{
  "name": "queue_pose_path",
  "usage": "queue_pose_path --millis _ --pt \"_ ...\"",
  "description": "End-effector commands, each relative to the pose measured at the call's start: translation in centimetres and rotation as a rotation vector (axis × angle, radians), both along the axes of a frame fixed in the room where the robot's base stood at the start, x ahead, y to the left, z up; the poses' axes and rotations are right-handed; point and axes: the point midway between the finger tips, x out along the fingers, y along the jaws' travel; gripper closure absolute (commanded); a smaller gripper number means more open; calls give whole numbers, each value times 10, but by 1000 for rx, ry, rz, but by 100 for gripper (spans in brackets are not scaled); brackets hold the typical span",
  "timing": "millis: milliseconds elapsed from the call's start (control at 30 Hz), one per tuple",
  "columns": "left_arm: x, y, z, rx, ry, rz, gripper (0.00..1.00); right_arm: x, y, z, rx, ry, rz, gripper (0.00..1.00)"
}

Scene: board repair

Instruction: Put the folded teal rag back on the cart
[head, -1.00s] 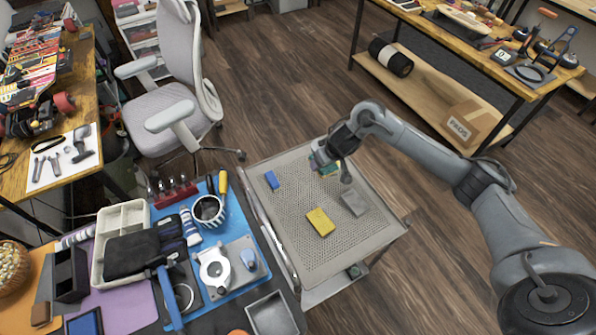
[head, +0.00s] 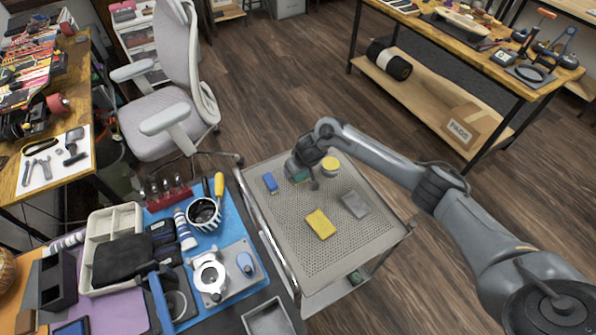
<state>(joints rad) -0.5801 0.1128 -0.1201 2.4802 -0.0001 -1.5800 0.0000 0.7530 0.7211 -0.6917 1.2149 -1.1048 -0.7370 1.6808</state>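The folded teal rag (head: 301,175) shows as a small teal patch at the far part of the grey perforated cart top (head: 285,222). My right gripper (head: 302,176) is over it, with the wrist hiding most of the rag. I cannot tell whether the fingers are closed on the rag, or whether it touches the cart. My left gripper is not in view.
On the cart are a blue block (head: 270,183), a yellow block (head: 320,223), a grey block (head: 355,205) and a yellow-topped tin (head: 331,164). The cluttered workbench (head: 238,318) adjoins on the left. An office chair (head: 165,115) stands behind. The cart's near corner is clear.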

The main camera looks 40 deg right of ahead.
Motion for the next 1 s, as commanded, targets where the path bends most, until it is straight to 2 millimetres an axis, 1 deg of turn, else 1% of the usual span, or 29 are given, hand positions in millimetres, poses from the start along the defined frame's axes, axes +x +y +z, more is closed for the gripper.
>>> queue_pose_path --millis 33,300,433,467,600,867,1000 --pt "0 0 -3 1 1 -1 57 0 0 -4 0 0 0 56" --pt "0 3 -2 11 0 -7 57 0 0 -4 0 -1 -1 56" --pt "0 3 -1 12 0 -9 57 0 0 -7 1 0 -2 56" --pt "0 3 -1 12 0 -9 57 0 0 -7 0 -1 -1 29" --pt "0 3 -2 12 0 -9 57 0 0 -7 0 -1 -1 7" --pt "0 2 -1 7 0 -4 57 0 0 -7 0 -1 -1 6" --pt "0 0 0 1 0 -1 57 0 0 -1 -1 -2 1 6"
